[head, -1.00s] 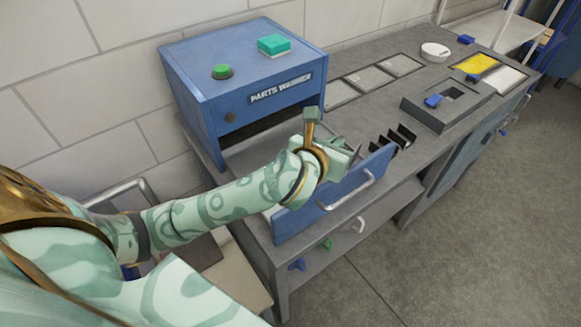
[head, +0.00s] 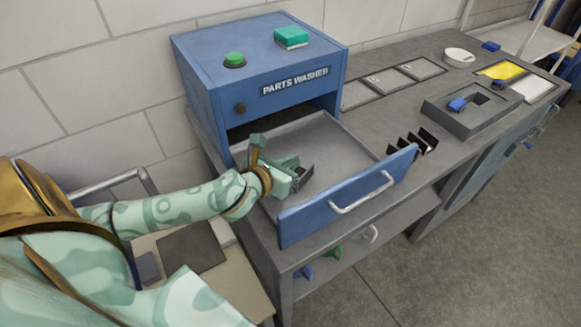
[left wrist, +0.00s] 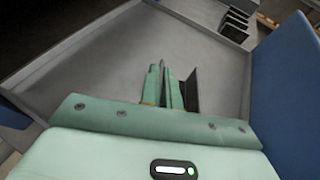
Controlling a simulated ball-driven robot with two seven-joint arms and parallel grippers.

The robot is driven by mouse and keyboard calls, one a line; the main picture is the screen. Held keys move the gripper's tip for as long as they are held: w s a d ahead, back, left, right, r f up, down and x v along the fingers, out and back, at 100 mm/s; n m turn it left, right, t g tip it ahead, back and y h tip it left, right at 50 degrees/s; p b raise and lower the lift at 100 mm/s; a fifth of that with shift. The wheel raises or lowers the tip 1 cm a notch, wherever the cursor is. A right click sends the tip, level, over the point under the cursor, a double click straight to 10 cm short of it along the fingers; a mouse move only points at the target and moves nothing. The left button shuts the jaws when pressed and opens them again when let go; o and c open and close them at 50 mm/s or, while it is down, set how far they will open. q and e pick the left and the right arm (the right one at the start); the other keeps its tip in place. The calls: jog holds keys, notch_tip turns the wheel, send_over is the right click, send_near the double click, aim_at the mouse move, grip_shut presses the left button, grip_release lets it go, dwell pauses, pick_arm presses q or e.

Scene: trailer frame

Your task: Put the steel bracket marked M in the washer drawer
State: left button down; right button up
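The parts washer (head: 262,85) is a blue box, and its drawer (head: 335,135) is pulled out, a grey tray with a blue front and pale handle. My left gripper (head: 295,175) is over the tray's inside, near its left part. Its fingers (left wrist: 163,88) are close together on a dark steel bracket (head: 304,179), also in the left wrist view (left wrist: 191,96); one thin flange shows between the fingertips. Its mark cannot be read. I cannot tell whether the bracket touches the tray floor. My right gripper is not in view.
Several dark brackets (head: 412,143) stand in a row on the bench right of the drawer. A grey fixture with a blue knob (head: 457,105) and marked pads (head: 382,84) lie beyond. A green button (head: 234,60) and a teal block (head: 291,37) are on the washer.

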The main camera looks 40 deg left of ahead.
pick_arm(q)
jog(key=shift+f, duration=0.15)
jog(key=shift+f, duration=0.1)
jog(key=c, duration=1.6)
grip_release()
jog(key=p+v, duration=0.3)
jog(key=v, duration=0.8)
jog(key=shift+s+r, duration=0.25)
jog(key=shift+s, duration=0.25)
